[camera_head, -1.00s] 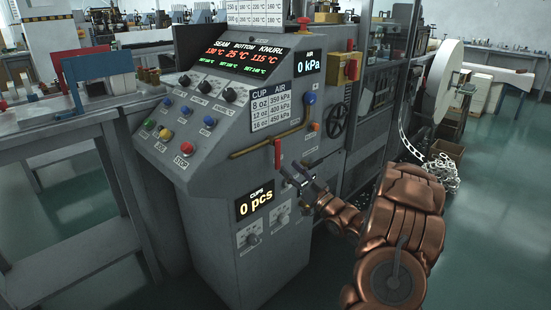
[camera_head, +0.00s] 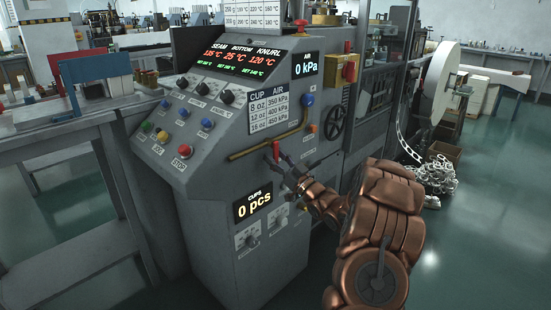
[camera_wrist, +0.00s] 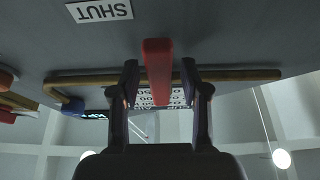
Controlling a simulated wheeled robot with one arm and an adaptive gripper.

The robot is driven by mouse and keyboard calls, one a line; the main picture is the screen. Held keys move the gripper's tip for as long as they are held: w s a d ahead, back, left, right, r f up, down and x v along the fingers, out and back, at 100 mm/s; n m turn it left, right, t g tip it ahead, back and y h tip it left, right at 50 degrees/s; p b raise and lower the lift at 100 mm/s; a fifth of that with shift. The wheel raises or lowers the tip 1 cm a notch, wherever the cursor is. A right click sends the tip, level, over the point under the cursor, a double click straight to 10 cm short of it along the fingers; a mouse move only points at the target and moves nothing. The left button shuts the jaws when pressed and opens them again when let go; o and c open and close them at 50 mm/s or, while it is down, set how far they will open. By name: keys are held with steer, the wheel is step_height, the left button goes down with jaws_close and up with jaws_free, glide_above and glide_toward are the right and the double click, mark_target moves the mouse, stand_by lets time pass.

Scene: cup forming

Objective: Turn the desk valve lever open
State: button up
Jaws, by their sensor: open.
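In the wrist view the red lever (camera_wrist: 157,72) lies between the two dark fingers of my gripper (camera_wrist: 161,88). The fingers are open, with a gap on each side of the lever. In the head view my gripper (camera_head: 284,168) is at the lever, its fingertips partly hard to make out. A white label reading SHUT (camera_wrist: 99,11) shows upside down in the wrist view.
The air display (camera_head: 306,64) reads 0 kPa and the cups display (camera_head: 253,204) reads 0 pcs. Knobs and coloured buttons cover the sloped panel (camera_head: 190,120). A black handwheel (camera_head: 335,121) is right of the lever.

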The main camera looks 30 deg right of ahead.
steer(key=shift+c, duration=0.4)
jaws_close()
